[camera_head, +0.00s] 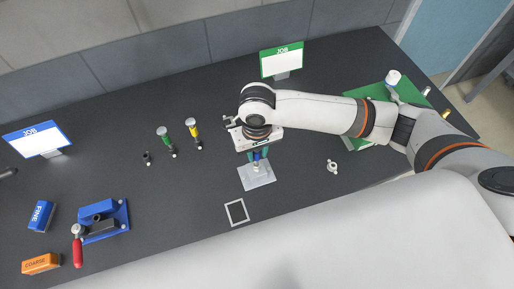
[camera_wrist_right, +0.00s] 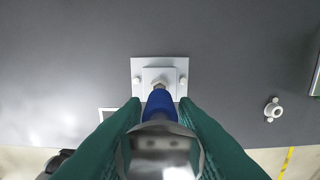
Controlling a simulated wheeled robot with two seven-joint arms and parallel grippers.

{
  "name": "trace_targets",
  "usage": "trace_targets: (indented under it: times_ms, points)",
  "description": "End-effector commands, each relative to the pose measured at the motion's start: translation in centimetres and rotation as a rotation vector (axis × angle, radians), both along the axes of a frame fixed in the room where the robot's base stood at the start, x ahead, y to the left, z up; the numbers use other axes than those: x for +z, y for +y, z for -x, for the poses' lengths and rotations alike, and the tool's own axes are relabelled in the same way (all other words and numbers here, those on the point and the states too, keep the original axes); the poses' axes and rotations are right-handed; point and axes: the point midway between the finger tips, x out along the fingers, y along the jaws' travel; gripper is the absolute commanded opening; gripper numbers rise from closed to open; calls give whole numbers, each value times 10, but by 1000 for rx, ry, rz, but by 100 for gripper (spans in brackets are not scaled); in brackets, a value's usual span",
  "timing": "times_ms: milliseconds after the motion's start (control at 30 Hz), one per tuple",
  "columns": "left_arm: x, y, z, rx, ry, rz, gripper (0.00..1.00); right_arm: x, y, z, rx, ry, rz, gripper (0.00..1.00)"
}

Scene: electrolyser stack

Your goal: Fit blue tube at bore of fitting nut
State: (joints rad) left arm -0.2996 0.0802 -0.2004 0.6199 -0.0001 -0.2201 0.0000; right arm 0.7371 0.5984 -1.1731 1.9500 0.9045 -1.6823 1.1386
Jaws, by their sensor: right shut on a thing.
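My right gripper (camera_head: 257,151) is shut on the blue tube (camera_head: 257,156) and points down over the pale base plate (camera_head: 260,181). In the right wrist view the green fingers close around the blue tube (camera_wrist_right: 158,104), with a shiny metal part (camera_wrist_right: 160,150) nearest the camera. The tube's far end is at the fitting nut (camera_wrist_right: 159,83), which sits on the square plate (camera_wrist_right: 140,66). The tube lines up with the nut in this view. The fingers and tube hide the bore, so I cannot tell whether the tube is in it. My left gripper is not in view.
A blue clamp (camera_head: 104,218) with a red handle and blue and orange blocks (camera_head: 41,215) (camera_head: 41,263) lie further left. A white ring part (camera_head: 332,166) and a green mat (camera_head: 362,92) are right. A pale frame (camera_head: 237,212) lies in front.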

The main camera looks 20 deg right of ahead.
Motion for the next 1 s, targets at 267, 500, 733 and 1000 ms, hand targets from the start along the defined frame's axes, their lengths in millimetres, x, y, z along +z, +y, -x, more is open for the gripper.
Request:
trace_targets:
  times_ms: [267,500,733,1000]
  points:
    - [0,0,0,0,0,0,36,-2,0,0,1,0,0,33]
    - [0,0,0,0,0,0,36,-2,0,0,1,0,0,52]
    - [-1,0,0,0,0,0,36,2,0,0,0,-1,-1,52]
    - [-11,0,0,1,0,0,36,48,1,-1,3,-6,-4,52]
